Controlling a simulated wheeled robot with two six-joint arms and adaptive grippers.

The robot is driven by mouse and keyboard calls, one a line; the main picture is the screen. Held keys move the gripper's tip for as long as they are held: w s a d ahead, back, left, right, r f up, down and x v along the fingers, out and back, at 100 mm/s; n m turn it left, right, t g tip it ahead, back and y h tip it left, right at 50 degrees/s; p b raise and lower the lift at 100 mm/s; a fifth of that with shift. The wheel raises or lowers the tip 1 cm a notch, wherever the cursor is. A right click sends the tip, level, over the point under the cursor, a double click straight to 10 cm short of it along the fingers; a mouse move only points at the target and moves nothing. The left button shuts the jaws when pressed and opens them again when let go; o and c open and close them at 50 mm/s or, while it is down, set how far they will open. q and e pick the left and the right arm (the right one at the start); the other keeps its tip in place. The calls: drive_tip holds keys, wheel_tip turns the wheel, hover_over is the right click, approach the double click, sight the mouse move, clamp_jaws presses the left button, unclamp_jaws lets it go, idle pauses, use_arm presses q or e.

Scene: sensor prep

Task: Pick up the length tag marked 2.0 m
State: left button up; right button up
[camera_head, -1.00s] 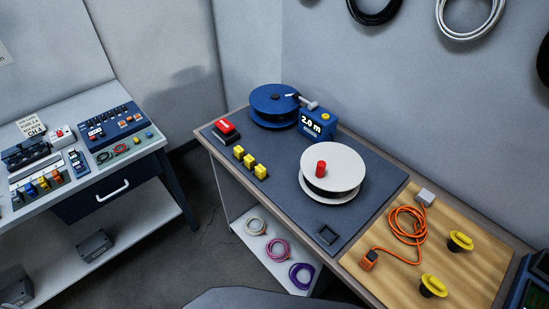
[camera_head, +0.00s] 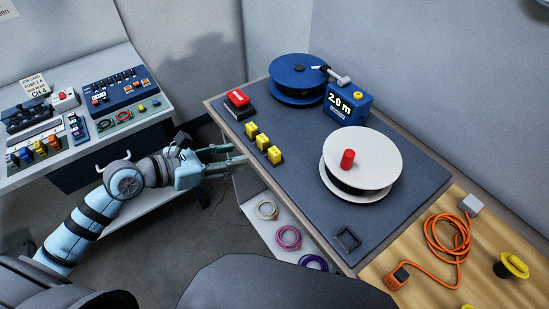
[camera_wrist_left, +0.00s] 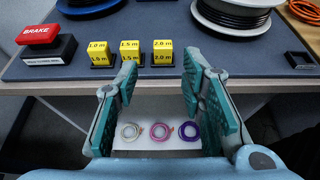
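The yellow length tag marked 2.0 m (camera_wrist_left: 163,52) stands upright in its dark holder at the right end of a row of three in the left wrist view. In the head view it is the tag nearest the camera (camera_head: 274,155). The 1.5 m tag (camera_wrist_left: 130,53) and the 1.0 m tag (camera_wrist_left: 98,53) stand beside it. My left gripper (camera_head: 238,156) is open and empty, just off the bench's left edge and left of the tags. In the left wrist view its fingers (camera_wrist_left: 160,78) point toward the row, apart from it. My right gripper is not in view.
A red brake button (camera_head: 237,98) stands beyond the tags. A white reel (camera_head: 378,155), a blue reel (camera_head: 292,72) and a blue 2.0 m display box (camera_head: 348,104) stand on the mat. Coiled cables (camera_head: 289,237) lie on the shelf below. The bench edge lies between gripper and tags.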

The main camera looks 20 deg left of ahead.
sight(274, 151)
use_arm(q)
drive_tip(key=x, duration=1.1)
drive_tip(key=shift+d+f+b, duration=0.25)
drive_tip(key=shift+f+b, duration=0.15)
drive_tip(key=shift+f, duration=0.15)
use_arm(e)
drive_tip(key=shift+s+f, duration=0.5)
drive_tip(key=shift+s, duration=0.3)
use_arm(q)
drive_tip(key=c, duration=0.7)
drive_tip(key=shift+r, duration=0.1)
